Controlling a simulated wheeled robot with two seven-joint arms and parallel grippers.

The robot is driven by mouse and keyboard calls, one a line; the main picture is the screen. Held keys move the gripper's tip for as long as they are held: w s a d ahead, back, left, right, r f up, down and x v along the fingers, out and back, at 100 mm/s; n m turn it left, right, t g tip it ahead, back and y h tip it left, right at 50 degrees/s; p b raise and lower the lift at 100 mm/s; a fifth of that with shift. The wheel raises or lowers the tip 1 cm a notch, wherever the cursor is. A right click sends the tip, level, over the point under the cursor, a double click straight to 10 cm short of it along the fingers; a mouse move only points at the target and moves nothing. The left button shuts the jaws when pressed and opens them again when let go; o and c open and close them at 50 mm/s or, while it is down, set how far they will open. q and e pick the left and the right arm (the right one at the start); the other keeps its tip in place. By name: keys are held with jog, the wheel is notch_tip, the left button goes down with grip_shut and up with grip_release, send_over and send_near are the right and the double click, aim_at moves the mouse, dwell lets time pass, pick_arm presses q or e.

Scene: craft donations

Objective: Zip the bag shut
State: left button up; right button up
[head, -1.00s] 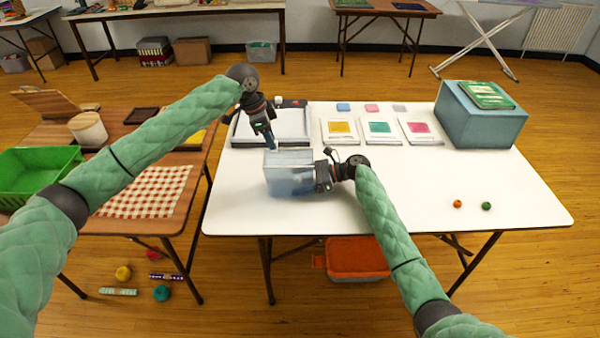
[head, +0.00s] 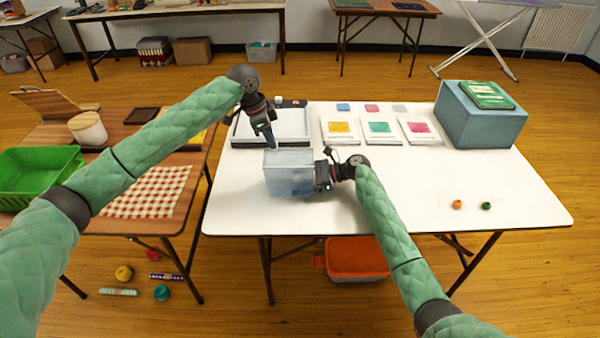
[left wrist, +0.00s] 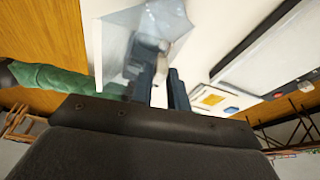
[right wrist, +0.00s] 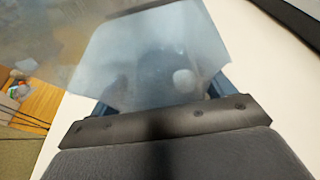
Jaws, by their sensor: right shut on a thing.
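The bag (head: 290,178) is a translucent pale blue pouch standing upright on the white table. My right gripper (head: 318,178) is shut on its right side; the bag fills the right wrist view (right wrist: 150,60) between the fingers. I cannot tell whether the fingers touch the bag. The zip is too small to make out.
A light tray (head: 285,127) lies behind the bag. Several cards with coloured squares (head: 380,130) lie to its right, and a blue box (head: 482,122) stands at the back right. Two beads (head: 457,204) lie front right. The table's middle right is clear.

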pick_arm(q)
jog(key=shift+c, duration=1)
jog(key=shift+d, duration=0.2)
send_over(303, 151)
jog(key=shift+w+f, duration=0.1)
jog(key=shift+w, duration=0.1)
pick_arm(e)
jog(key=shift+o, duration=0.3)
jog(key=shift+s, duration=0.1)
pick_arm(q)
jog(key=shift+a, duration=0.1)
dwell(1.1)
jog(key=o, duration=0.8)
jog(key=shift+c, duration=0.8)
